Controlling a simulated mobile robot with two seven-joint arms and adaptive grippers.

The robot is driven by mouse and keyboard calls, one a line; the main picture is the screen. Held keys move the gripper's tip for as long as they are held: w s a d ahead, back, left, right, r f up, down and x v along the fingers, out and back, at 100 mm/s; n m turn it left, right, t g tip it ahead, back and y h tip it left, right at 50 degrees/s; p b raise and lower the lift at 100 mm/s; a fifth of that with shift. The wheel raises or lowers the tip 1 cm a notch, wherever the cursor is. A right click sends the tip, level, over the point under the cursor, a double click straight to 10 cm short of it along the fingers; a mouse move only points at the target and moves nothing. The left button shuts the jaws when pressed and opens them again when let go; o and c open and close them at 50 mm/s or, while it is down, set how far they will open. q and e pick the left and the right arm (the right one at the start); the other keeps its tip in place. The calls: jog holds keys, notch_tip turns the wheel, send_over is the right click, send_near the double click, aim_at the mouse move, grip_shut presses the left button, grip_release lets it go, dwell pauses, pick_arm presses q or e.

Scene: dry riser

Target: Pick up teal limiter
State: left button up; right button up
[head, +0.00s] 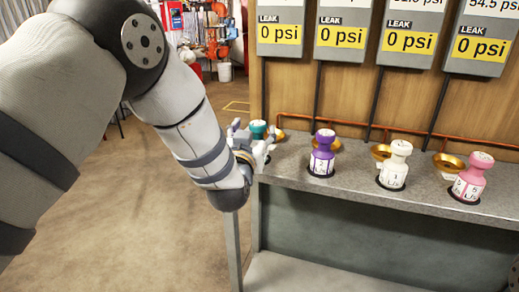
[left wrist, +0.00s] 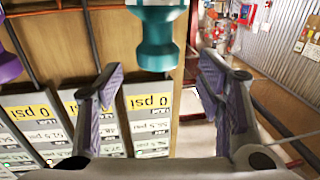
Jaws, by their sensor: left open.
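The teal limiter (head: 258,127) stands at the left end of the grey shelf, partly hidden behind my left gripper (head: 262,143) in the head view. In the left wrist view the teal limiter (left wrist: 156,42) hangs from the top edge, the picture being turned over. There my left gripper (left wrist: 163,72) is open, with one finger on each side of the limiter's line. I see bare space between the fingers and cannot tell exactly how far the limiter is from them. My right gripper is in neither view.
A purple limiter (head: 322,154), a white limiter (head: 394,166) and a pink limiter (head: 469,178) stand along the shelf (head: 350,190). Brass cups and a copper pipe (head: 350,124) run behind them. Gauges reading 0 psi (head: 342,36) hang above. Open floor (head: 120,220) lies left.

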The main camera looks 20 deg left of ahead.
aim_at(256, 129)
pick_arm(q)
jog(key=w, duration=0.2)
jog(key=w+f, duration=0.1)
jog(key=w, duration=0.1)
jog(key=shift+w+a+b, duration=0.15)
jog(key=shift+b, duration=0.15)
jog(key=shift+r, duration=0.15)
grip_shut()
jog(key=shift+r, duration=0.1)
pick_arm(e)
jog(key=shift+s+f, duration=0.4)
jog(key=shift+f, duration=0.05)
pick_arm(q)
jog(key=shift+r, duration=0.1)
